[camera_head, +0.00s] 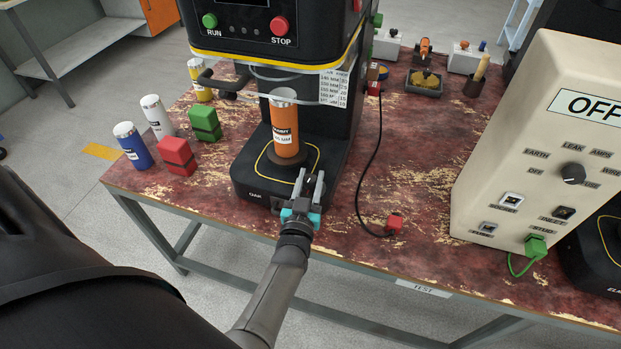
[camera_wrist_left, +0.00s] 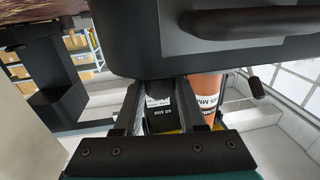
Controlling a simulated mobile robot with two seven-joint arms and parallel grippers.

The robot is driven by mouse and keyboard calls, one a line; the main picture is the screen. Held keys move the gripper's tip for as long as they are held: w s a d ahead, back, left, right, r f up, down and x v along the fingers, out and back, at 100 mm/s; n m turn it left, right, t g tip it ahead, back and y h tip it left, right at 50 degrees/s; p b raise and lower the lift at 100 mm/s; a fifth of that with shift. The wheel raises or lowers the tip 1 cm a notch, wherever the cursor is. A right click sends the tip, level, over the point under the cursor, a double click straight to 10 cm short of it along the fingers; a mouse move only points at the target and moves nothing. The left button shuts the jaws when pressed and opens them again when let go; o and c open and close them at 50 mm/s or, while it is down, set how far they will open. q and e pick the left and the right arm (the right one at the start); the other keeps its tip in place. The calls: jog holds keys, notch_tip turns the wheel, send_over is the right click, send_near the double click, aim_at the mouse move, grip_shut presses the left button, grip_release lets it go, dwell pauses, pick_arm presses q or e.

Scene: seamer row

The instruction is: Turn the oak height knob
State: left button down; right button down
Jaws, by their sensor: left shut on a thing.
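The oak seamer is the black machine with OAK on the front of its base (camera_head: 250,190). An orange can (camera_head: 284,125) stands upright on its round plate; it also shows in the left wrist view (camera_wrist_left: 205,90). My left gripper (camera_head: 310,178) is at the front right of the base. Its fingers are closed on the oak height knob, which is mostly hidden behind them in the head view. In the left wrist view a dark piece with a white label (camera_wrist_left: 159,116) shows between the fingers. My right gripper is in neither view.
Blue (camera_head: 133,146) and white (camera_head: 157,117) cans and red (camera_head: 177,157) and green (camera_head: 205,124) blocks stand left of the seamer. A beige box marked OFF (camera_head: 540,120) stands right. A black cable with a red plug (camera_head: 394,223) lies on the worn red table.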

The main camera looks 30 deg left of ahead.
pick_arm(q)
jog(key=shift+c, duration=2.4)
grip_release()
